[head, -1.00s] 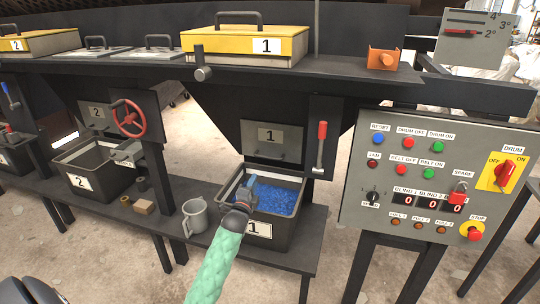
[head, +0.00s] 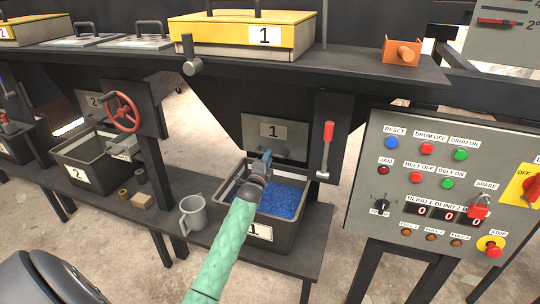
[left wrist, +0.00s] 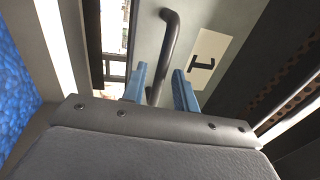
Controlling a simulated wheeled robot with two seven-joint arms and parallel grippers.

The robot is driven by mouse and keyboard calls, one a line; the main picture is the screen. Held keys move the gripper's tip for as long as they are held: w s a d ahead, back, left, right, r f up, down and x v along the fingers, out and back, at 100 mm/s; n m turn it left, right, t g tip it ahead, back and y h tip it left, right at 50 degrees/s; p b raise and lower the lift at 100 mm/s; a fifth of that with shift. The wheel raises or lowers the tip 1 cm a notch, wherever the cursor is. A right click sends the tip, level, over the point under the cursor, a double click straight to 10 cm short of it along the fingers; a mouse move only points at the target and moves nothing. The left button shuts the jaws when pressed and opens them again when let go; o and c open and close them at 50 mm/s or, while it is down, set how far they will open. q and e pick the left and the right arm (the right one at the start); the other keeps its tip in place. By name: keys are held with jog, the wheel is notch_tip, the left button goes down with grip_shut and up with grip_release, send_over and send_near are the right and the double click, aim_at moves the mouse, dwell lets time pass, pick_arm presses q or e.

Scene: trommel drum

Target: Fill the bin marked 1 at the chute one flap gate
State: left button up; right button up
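The bin marked 1 (head: 262,236) stands on the low shelf below the chute one flap gate (head: 284,138) and holds blue material (head: 284,200). The gate is a grey plate with a label 1. My left gripper (head: 264,160) is above the bin's back part, close to the gate's lower edge. In the left wrist view its two blue fingers (left wrist: 160,86) stand apart, with the gate's dark bar handle (left wrist: 167,45) showing between them. I cannot tell whether they touch it. The gate plate (left wrist: 202,25) fills the upper part there. My right gripper is not in view.
A red-handled lever (head: 327,145) is right of the gate, and a control panel (head: 420,245) stands further right. A grey mug (head: 193,215) is left of the bin. The bin marked 2 (head: 75,172) and a red handwheel (head: 122,113) are at the left.

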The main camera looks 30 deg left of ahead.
pick_arm(q)
jog(key=shift+x, duration=1.15)
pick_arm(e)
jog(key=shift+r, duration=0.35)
pick_arm(q)
jog(key=shift+r, duration=0.1)
grip_shut()
jog(key=shift+s, duration=0.1)
